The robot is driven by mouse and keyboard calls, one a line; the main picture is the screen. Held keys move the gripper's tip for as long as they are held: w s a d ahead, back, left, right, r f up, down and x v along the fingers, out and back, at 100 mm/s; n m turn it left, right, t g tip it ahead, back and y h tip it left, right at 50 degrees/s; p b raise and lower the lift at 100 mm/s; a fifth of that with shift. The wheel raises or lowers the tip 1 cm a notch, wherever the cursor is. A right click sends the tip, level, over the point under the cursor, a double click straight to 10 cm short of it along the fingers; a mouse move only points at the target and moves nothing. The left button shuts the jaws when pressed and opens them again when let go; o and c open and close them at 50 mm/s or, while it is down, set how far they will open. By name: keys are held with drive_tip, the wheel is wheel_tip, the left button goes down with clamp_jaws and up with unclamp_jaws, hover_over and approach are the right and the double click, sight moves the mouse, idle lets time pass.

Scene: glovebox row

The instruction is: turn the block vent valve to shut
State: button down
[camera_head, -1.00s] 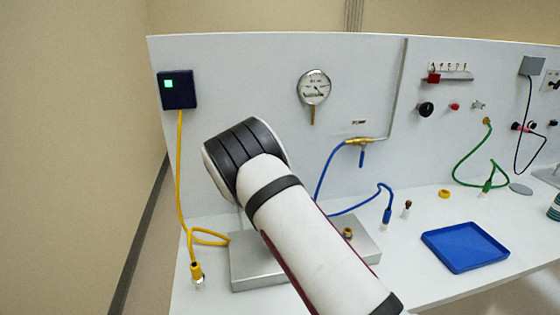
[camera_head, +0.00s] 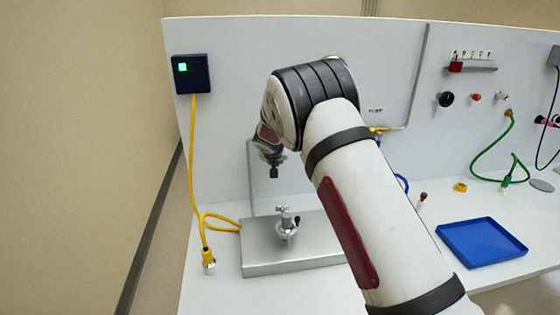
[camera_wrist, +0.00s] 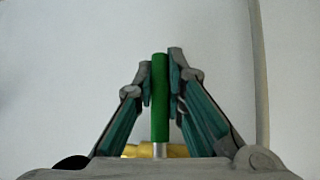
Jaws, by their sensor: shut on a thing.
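My gripper (camera_wrist: 160,68) is shut on a green handle (camera_wrist: 160,98), which stands upright between the two fingers in the wrist view. Part of a brass-coloured body (camera_wrist: 175,151) shows low behind the handle; I take this to be the block vent valve. In the head view my gripper (camera_head: 272,158) is mostly hidden by my wrist, above the steel block (camera_head: 262,255). A thin pipe (camera_head: 250,185) rises from the block and bends at its top towards my gripper.
A fitting with a T-shaped handle (camera_head: 286,224) stands on the block below my gripper. A yellow hose (camera_head: 196,160) runs down at the left from a dark box (camera_head: 192,74) with a green light. A blue tray (camera_head: 482,243) lies at the right. My arm hides the gauge.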

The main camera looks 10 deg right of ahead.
drive_tip(key=shift+a+y, duration=0.3)
drive_tip(key=shift+a, duration=0.05)
idle(0.3)
drive_tip(key=c, duration=1.6)
unclamp_jaws()
drive_tip(key=shift+c, duration=0.2)
drive_tip(key=v, duration=1.2)
drive_tip(key=shift+d, duration=0.1)
